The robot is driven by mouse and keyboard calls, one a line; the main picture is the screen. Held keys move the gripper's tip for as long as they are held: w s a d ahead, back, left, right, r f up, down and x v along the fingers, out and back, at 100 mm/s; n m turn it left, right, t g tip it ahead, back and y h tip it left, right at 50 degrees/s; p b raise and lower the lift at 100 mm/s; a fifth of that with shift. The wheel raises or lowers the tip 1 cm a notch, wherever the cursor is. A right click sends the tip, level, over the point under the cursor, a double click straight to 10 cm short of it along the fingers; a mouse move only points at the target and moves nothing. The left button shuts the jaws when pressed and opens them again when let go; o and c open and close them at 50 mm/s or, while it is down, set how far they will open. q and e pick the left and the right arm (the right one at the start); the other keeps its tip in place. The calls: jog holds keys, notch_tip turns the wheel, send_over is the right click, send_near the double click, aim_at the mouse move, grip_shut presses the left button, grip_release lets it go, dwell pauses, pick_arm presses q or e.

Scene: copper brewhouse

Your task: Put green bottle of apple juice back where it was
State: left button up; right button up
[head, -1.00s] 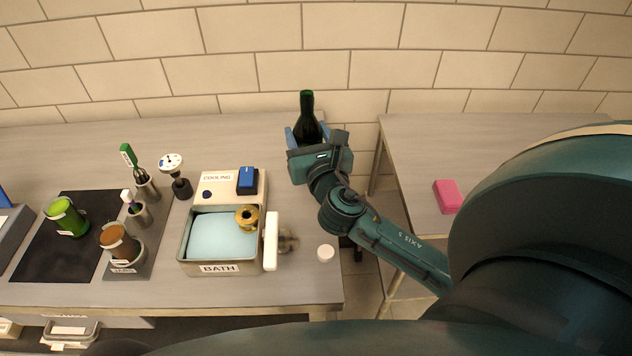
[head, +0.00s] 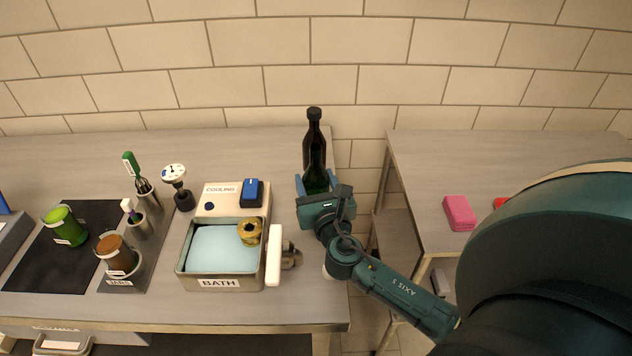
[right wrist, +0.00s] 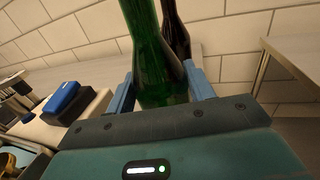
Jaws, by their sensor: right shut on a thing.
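The green bottle (head: 316,181) is upright between the fingers of my right gripper (head: 316,186), near the right end of the long table. The right wrist view also shows the green bottle (right wrist: 157,65) between the blue fingers of the right gripper (right wrist: 158,92), which is shut on it. A dark brown bottle (head: 314,140) stands just behind it toward the wall; in the wrist view this brown bottle (right wrist: 175,30) is partly hidden by the green one. I cannot tell whether the green bottle's base touches the table. My left gripper is not in view.
Left of the gripper is the cooling bath (head: 220,283) with a blue block (head: 251,192) and a brass ring (head: 250,232). Further left are a gauge (head: 174,173), a green jar (head: 64,226) and a brown jar (head: 115,252). A gap separates a second table (head: 420,160) holding a pink block (head: 459,212).

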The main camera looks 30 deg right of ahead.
jog(key=shift+f, duration=0.15)
jog(key=o, duration=1.3)
jog(key=shift+r, duration=0.3)
jog(key=v, duration=0.5)
jog(key=b+v, duration=0.1)
jog(key=v, duration=0.5)
jog(key=shift+f, duration=0.2)
jog(key=shift+s+a+r+b, duration=0.15)
jog(key=shift+s+b, duration=0.15)
jog(key=shift+s, duration=0.2)
